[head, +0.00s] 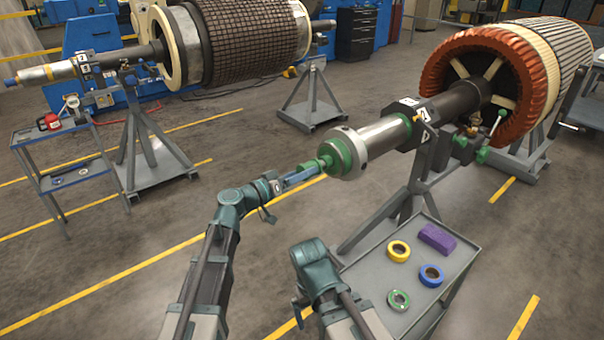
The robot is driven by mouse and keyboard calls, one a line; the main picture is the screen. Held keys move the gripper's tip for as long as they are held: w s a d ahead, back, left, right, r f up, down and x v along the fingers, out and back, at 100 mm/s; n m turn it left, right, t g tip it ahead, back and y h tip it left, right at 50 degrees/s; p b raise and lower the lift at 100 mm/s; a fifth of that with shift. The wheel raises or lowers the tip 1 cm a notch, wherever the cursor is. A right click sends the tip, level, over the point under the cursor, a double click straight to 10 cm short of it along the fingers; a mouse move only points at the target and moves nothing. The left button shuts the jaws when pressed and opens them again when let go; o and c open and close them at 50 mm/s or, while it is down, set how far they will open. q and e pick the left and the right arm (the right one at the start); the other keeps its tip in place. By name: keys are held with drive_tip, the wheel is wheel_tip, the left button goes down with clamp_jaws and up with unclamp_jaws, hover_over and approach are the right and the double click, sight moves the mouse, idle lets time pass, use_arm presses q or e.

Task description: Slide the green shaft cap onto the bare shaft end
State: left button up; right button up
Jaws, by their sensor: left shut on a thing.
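The green shaft cap (335,151) is at the near end of the silver shaft (384,136) on the right-hand rotor. Its wide green rim meets the pale collar at the shaft end, roughly in line with the shaft. I cannot tell how far it is over the end. My left gripper (308,174) is shut on the cap's narrow green stub, on the side away from the rotor. The fingers hide part of the stub. My right arm shows at the bottom middle, but its gripper does not show.
A grey stand (408,200) carries the shaft. Below it, a grey cart (380,262) holds yellow, blue and green tape rolls and a purple block (437,238). Another rotor (245,40) stands at the upper left, near a small tool cart (82,185). Floor at left is open.

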use_arm(q)
drive_tip(key=shift+w+d, duration=0.15)
drive_tip(key=shift+d, duration=0.05)
drive_tip(key=shift+w+d, duration=0.2)
drive_tip(key=shift+d, duration=0.1)
idle(0.6)
drive_tip(key=o, duration=1.3)
drive_tip(key=shift+v, duration=4.45)
drive_tip(key=shift+x, duration=2.7)
